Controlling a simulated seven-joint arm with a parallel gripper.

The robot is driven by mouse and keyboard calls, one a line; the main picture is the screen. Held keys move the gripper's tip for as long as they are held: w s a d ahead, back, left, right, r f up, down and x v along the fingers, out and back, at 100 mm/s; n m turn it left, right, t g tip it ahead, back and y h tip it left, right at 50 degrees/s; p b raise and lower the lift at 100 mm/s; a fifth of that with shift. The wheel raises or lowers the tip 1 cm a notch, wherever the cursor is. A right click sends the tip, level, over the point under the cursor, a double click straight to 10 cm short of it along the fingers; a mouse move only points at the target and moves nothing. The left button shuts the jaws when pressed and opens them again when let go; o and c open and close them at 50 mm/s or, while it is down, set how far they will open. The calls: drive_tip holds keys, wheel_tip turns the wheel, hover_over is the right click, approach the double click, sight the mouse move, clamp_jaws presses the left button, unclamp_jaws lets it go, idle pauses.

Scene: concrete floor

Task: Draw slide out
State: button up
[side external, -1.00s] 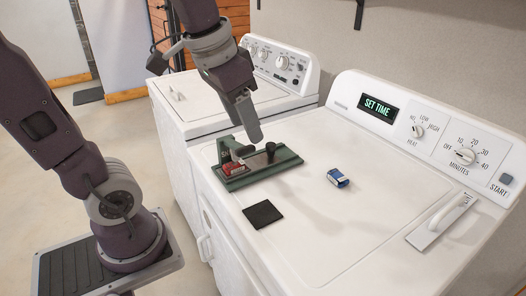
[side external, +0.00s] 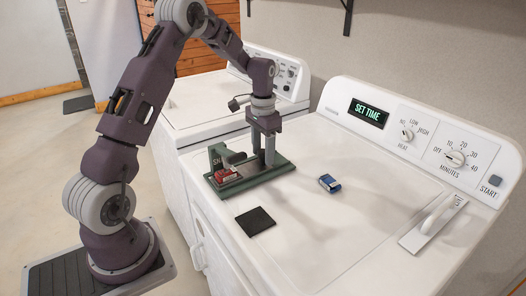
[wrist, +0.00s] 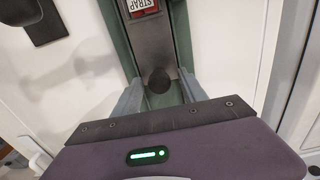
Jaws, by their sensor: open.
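A green fixture (side external: 277,170) lies on the white machine top, with an upright plate (side external: 216,157) at its left end. A grey metal slide (wrist: 154,42) runs along it in the wrist view, with a round black knob (wrist: 159,80) at its near end. A red block with a white "STRAP" label (wrist: 142,7) sits at the slide's far end; it also shows in the side view (side external: 226,176). My gripper (wrist: 160,92) is open and points down over the fixture, one finger on either side of the knob. Contact with the knob cannot be told.
A control panel (side external: 400,130) rises at the back, and a handle (side external: 435,220) is at the right. The top between is clear.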

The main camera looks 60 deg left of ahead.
clamp_jaws()
idle(1.4)
